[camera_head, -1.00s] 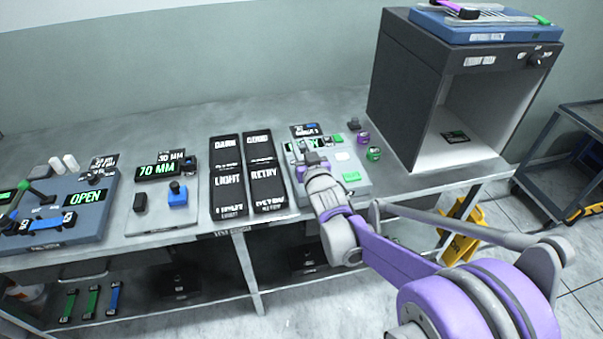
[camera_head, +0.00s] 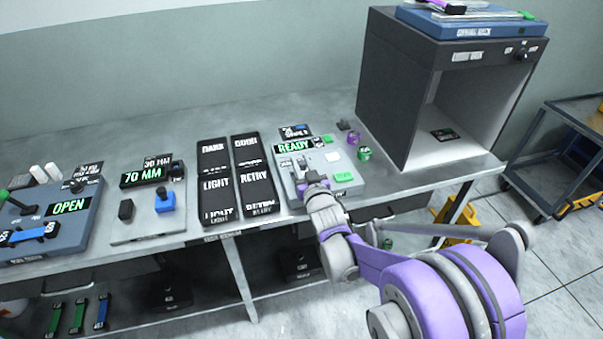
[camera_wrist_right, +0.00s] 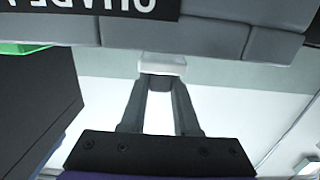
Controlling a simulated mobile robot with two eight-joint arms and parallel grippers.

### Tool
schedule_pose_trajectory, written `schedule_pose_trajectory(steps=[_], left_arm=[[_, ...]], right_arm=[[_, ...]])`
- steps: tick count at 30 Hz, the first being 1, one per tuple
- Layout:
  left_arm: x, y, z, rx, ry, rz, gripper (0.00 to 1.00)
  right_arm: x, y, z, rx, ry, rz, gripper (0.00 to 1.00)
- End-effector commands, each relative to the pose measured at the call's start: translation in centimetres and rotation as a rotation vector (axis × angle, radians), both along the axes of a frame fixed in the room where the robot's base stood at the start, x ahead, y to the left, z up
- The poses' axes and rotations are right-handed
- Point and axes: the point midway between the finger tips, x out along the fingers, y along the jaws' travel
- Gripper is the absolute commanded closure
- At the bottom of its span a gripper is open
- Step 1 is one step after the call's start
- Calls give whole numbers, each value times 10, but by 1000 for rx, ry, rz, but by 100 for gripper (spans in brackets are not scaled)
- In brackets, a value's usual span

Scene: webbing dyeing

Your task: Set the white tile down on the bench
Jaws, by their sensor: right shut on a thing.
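A small white tile (camera_wrist_right: 162,65) is between the fingertips of my right gripper (camera_wrist_right: 160,78) in the right wrist view. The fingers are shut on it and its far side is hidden. In the head view my right gripper (camera_head: 313,180) is over the front part of a grey-blue device with a lit READY display (camera_head: 294,147). There the held tile cannot be made out, and I cannot tell whether it touches anything. The bench (camera_head: 400,182) runs across the head view. My left gripper is not in view.
A white patch (camera_head: 332,156) and a green button (camera_head: 343,177) are on the device. Black label boards (camera_head: 214,185) lie left of it. A purple pot (camera_head: 352,138) and a green pot (camera_head: 364,153) stand right, before the open grey cabinet (camera_head: 395,95). Bare bench lies along the right front.

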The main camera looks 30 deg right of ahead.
Motion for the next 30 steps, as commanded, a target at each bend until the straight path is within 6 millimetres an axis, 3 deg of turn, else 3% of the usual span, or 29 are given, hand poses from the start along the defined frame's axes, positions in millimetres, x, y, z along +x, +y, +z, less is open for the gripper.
schedule_pose_trajectory(steps=[3, 6, 19, 20, 24, 30], left_arm=[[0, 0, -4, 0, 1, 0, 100], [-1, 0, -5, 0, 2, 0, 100], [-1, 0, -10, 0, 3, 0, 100], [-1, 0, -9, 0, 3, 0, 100], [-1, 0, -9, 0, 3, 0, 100], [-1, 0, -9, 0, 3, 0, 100]], right_arm=[[1, 0, -21, -1, 0, 0, 100], [0, 0, -29, -1, 0, 1, 100], [0, 0, -35, 0, 0, 0, 100], [0, 0, -35, 0, 0, 0, 67], [0, 0, -34, 0, 0, 0, 42], [0, 0, -34, 0, 0, 0, 41]])
